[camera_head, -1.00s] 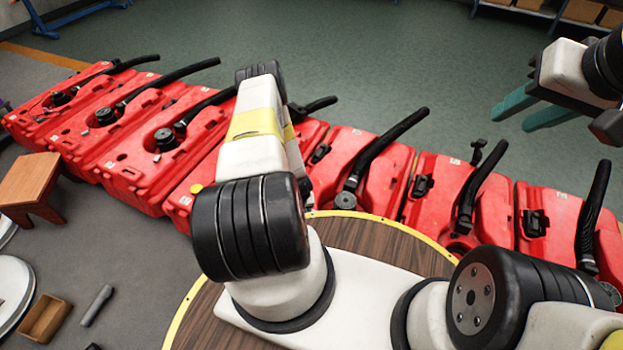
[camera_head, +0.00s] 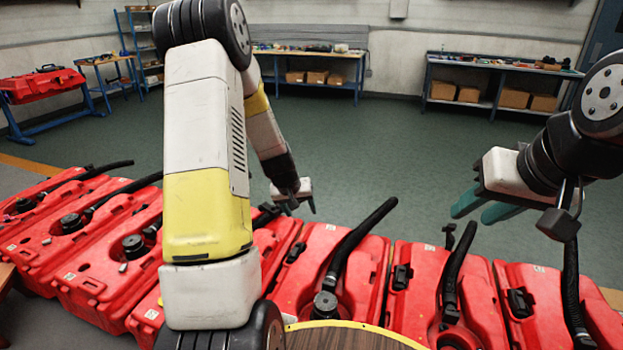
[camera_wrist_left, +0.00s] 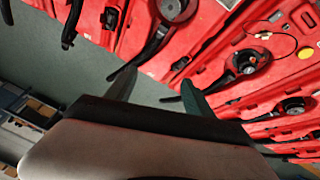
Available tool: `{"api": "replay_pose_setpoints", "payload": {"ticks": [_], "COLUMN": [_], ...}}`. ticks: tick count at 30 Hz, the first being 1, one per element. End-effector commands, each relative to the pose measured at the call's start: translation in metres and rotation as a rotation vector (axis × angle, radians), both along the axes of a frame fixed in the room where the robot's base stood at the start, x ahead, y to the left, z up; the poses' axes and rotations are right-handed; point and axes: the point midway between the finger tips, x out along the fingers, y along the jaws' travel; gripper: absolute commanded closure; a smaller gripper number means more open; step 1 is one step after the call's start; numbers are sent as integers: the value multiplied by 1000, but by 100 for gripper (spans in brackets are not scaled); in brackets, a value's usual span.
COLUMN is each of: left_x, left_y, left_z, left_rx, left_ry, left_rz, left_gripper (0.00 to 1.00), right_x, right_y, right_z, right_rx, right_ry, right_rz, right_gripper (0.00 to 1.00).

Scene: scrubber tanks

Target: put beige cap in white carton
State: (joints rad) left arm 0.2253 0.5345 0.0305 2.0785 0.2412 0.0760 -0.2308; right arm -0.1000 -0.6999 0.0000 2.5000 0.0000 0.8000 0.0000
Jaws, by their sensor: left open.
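I cannot make out a beige cap or a white carton in either view now. My left gripper (camera_head: 308,207) hangs beyond the row of red tanks in the head view, at the end of my raised arm. In the left wrist view its two teal fingers (camera_wrist_left: 158,90) are spread apart with nothing between them. My right gripper (camera_head: 470,217) is at the right of the head view, above the tanks. Its teal fingers point left, stand apart and hold nothing visible. A small yellowish cap-like part (camera_wrist_left: 305,53) sits on a red tank; I cannot tell whether it is the beige cap.
Red tanks (camera_head: 335,262) with black hoses stand in a row across the floor. A round wooden top with a yellow rim (camera_head: 352,325) is in front. Benches with brown boxes (camera_head: 514,98) line the back wall. Green floor between is clear.

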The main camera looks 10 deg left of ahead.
Motion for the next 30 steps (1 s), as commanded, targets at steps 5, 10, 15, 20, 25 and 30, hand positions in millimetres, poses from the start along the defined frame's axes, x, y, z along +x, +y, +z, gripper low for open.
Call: {"api": "replay_pose_setpoints", "payload": {"ticks": [5,10,15,20,25,30], "left_x": [-37,-93,-163,-229,-275,-291], "left_y": [-31,-57,-74,-83,-84,-84], "left_z": [108,183,237,264,272,273], "left_rx": [-4,-1,11,24,36,40], "left_ry": [-47,-76,-101,-120,-130,-131], "left_rz": [-83,-152,-211,-252,-275,-281], "left_gripper": [38,38,38,38,38,38], "right_x": [0,0,0,0,0,0], "right_y": [0,0,0,0,0,0], "right_z": [0,0,0,0,0,0], "right_rx": [0,0,0,0,0,0], "right_ry": [0,0,0,0,0,0], "right_rz": [0,0,0,0,0,0], "right_gripper": [64,64,64,64,64,64]}}
